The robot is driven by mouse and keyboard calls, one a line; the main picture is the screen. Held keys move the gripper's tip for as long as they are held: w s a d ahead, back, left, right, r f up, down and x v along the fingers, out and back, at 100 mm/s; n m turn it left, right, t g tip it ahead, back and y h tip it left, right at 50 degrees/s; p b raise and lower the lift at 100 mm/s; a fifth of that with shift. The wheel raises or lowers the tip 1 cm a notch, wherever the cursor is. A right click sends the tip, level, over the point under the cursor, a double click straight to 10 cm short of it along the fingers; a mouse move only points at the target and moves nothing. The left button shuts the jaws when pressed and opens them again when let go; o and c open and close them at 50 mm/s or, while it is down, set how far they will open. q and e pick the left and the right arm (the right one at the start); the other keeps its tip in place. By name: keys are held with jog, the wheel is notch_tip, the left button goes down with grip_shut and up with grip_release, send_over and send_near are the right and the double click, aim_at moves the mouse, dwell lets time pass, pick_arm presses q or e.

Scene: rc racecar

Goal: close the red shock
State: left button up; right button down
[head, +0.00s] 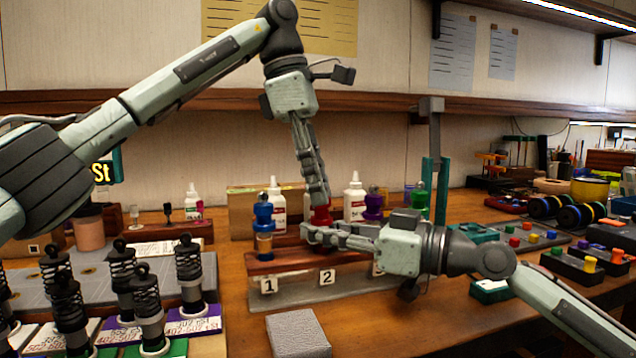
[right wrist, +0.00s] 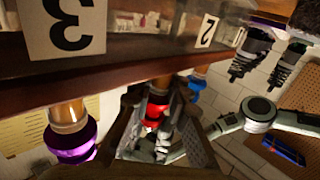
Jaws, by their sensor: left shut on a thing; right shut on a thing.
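The red shock (head: 320,215) stands upright in the wooden rack (head: 285,262) behind the label 2, its red cap showing. My left gripper (head: 320,203) comes down from above and is shut on the red cap. My right gripper (head: 308,235) reaches in from the right, just below the cap, and is shut on the shock's body. In the right wrist view, which is upside down, the red shock (right wrist: 156,112) shows between my right fingers (right wrist: 160,128), with my left fingers beyond. The shock's lower body is mostly hidden, and I cannot tell how the cap is seated.
A blue shock (head: 263,220) stands left of the red one; a purple shock (head: 373,205) and a green one (head: 419,202) stand to its right. White bottles (head: 355,195) are behind. A grey block (head: 297,335) lies in front. Black spring shocks (head: 190,270) stand at left.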

pick_arm(q)
jog(key=m+g, duration=0.1)
jog(key=m, duration=0.3)
jog(key=shift+w+d+y, duration=0.1)
jog(key=shift+w+y, duration=0.05)
jog(key=shift+y, duration=0.15)
jog(key=m, duration=0.3)
jog(key=shift+d+f+g+y, duration=0.1)
jog(key=shift+g+y, duration=0.2)
jog(key=shift+m, duration=0.8)
jog(key=o, duration=0.7)
jog(key=shift+c, duration=0.5)
